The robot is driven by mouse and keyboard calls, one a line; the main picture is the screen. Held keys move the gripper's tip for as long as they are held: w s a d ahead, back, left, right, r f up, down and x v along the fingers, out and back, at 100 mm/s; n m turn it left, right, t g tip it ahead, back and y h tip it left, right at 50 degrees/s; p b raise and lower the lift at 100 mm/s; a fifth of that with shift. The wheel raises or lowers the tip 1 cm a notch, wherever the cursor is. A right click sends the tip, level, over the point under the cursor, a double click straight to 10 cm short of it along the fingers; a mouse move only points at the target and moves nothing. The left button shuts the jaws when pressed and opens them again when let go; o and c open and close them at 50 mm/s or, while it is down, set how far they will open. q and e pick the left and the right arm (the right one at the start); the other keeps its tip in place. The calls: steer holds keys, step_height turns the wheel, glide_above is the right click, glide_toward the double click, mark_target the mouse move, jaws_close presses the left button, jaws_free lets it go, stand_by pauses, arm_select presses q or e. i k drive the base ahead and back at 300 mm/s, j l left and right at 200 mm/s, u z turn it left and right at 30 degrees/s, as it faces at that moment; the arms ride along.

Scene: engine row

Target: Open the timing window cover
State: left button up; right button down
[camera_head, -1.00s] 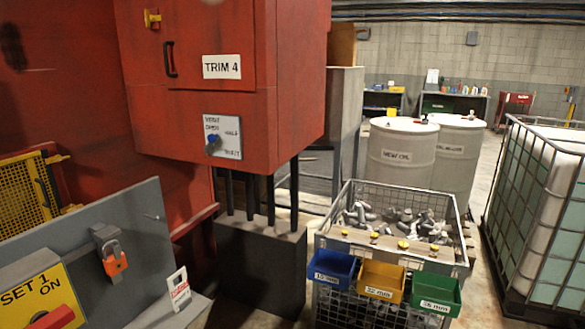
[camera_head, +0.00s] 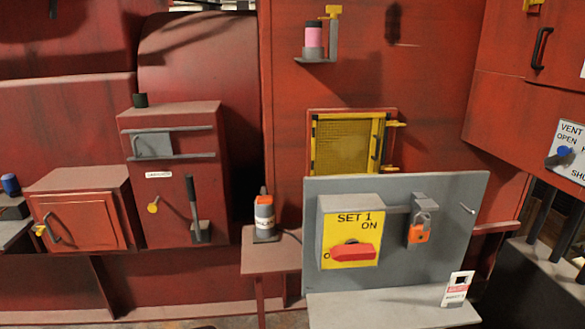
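No cover in the head view carries a label that I can read as the timing window. A grey plate (camera_head: 154,145) sits between two horizontal rails on the front of a red cabinet (camera_head: 180,222) at the left; it may be the timing window cover, but I cannot tell for sure. Below it are a small white label (camera_head: 158,175), too small to read, a yellow knob (camera_head: 153,207) and a dark upright lever (camera_head: 192,203). A lower red box (camera_head: 85,223) with a handled door stands left of it, its door shut. Neither of my grippers is in view.
An orange-topped device (camera_head: 264,213) stands on a red stand.

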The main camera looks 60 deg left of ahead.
mark_target(155, 144)
steer(key=k+u, duration=0.15)
steer(key=u, duration=2.6)
steer(key=i+u, duration=0.4)
steer(key=i+l, duration=0.05)
steer(key=i, duration=0.05)
